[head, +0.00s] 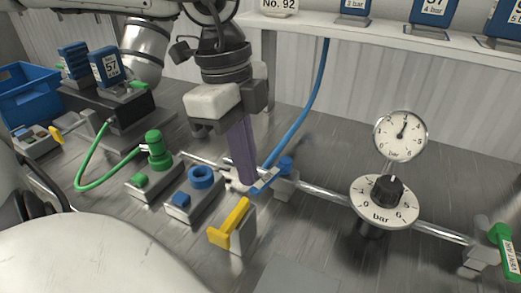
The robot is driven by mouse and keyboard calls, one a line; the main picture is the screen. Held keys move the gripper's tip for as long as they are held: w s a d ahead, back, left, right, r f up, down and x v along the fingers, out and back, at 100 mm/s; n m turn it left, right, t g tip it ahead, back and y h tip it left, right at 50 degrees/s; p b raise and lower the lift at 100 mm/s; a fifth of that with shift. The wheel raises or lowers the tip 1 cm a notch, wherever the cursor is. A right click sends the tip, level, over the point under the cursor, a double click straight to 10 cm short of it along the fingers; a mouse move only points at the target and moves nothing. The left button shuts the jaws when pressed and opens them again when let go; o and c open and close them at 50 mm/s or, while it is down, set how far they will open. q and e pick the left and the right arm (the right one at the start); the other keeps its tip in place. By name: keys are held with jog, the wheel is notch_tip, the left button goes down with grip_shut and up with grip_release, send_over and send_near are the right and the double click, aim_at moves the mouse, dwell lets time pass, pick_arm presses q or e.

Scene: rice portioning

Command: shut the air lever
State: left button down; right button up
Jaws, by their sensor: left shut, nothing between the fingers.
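A blue lever (264,182) with a small pale label sits on the metal air pipe (325,194), by the foot of a blue hose. I take it to be the air lever; its label is too small to read. Its handle slants across the pipe, lower left to upper right. My left gripper (243,184) comes down from above with its purple fingers together and empty. The fingertips are just left of the blue handle, close to or touching it; I cannot tell which. They hide part of the pipe. My right gripper is not in view.
A pressure gauge (400,136) and a black regulator knob (387,191) stand right of the lever. A green vent-air lever (507,250) is at the far right. A yellow lever (230,222), blue fitting (202,177) and green fitting (155,148) stand left and in front.

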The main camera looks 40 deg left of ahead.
pick_arm(q)
notch_tip(320, 180, up, 7)
jog(key=p, duration=0.3)
jog(key=shift+s+p, duration=0.2)
jog(key=shift+p, duration=0.1)
dwell(0.3)
jog(key=shift+d, duration=0.1)
dwell(0.3)
